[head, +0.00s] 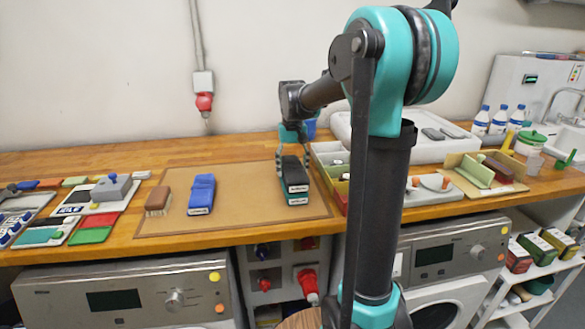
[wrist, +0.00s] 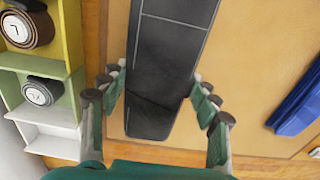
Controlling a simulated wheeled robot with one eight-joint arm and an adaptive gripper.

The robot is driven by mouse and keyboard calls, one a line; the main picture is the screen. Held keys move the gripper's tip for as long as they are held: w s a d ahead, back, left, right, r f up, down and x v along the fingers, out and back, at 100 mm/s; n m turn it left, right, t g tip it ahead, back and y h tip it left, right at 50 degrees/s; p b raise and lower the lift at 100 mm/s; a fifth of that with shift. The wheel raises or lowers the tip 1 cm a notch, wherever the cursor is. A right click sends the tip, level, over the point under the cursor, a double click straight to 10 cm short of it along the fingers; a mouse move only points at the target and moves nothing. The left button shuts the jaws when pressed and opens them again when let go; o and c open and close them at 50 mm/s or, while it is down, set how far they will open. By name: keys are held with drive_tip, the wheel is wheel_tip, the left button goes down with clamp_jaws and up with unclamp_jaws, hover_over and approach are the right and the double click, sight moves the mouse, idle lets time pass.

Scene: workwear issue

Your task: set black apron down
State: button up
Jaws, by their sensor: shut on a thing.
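The black apron (head: 294,172) is a folded dark bundle at the right part of the tan mat (head: 240,213). In the head view it sits on or just over a teal folded bundle (head: 297,199); I cannot tell if the two touch. My gripper (head: 292,150) comes down from behind and is shut on the black apron. In the wrist view the apron (wrist: 168,65) runs lengthwise between the fingers of my gripper (wrist: 158,105). The teal bundle is hidden there.
A blue folded bundle (head: 201,194) and a brown brush (head: 158,200) lie to the left on the mat. A divided box with rolled items (wrist: 40,90) stands close on the right in the head view. The mat is bare between the blue and black bundles.

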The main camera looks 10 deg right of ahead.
sight(292, 166)
drive_tip(key=o, duration=1.3)
wheel_tip(292, 166, up, 12)
drive_tip(key=shift+r, duration=0.1)
